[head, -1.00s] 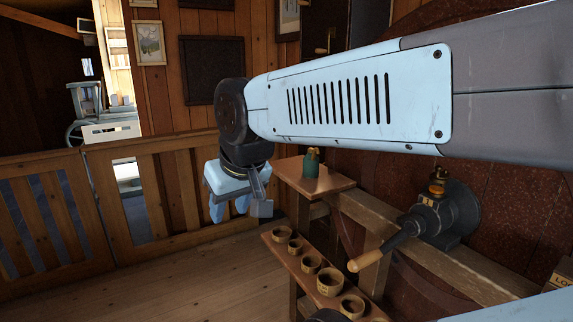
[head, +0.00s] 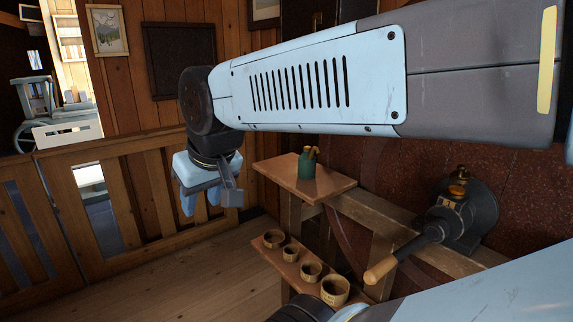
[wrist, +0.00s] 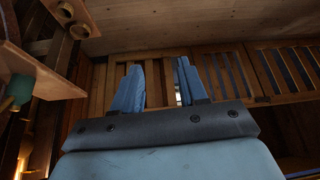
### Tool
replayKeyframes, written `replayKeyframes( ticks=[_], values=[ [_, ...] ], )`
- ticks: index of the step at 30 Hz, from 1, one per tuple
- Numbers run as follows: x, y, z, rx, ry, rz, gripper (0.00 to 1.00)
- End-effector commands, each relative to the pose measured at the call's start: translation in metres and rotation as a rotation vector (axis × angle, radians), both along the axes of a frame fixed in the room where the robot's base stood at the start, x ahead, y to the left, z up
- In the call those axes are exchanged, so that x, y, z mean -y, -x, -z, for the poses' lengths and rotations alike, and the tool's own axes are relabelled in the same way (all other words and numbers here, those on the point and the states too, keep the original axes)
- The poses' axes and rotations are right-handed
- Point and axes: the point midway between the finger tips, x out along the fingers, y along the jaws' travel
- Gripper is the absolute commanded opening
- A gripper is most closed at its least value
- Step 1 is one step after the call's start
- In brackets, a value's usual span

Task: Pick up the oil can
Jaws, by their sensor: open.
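A small green can-like container (head: 306,172) with brass-coloured pieces at its top stands upright on a wooden shelf (head: 335,187). It is the likeliest oil can in view, but I cannot tell for sure. In the wrist view, a green shape at the left edge (wrist: 18,90) looks like the same container. My gripper (head: 201,203) hangs left of the shelf, apart from the container, with its fingers pointing down. In the wrist view, the fingers (wrist: 158,70) are apart with nothing between them.
A lower shelf holds several round wooden bowls (head: 334,290). A dark machine with a wooden-handled lever (head: 381,270) is mounted on a beam at the right. A slatted wooden fence (head: 125,205) stands behind my gripper. The plank floor (head: 190,282) at lower left is clear.

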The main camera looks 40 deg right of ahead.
Motion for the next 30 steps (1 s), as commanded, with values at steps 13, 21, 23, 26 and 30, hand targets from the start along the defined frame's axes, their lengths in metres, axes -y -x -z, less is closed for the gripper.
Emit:
replayKeyframes(
  ticks=[13, 21, 23, 26, 30],
  values=[
    [0.050, -0.013, 0.038, -0.254, 0.277, -0.067, 0.84],
    [0.131, -0.023, 0.067, -0.587, 0.610, -0.201, 0.92],
    [0.148, -0.025, 0.070, -0.662, 0.680, -0.236, 0.92],
    [0.176, -0.031, 0.075, -0.786, 0.795, -0.301, 0.92],
    [0.212, -0.042, 0.078, -0.958, 0.951, -0.401, 0.92]
  ],
)
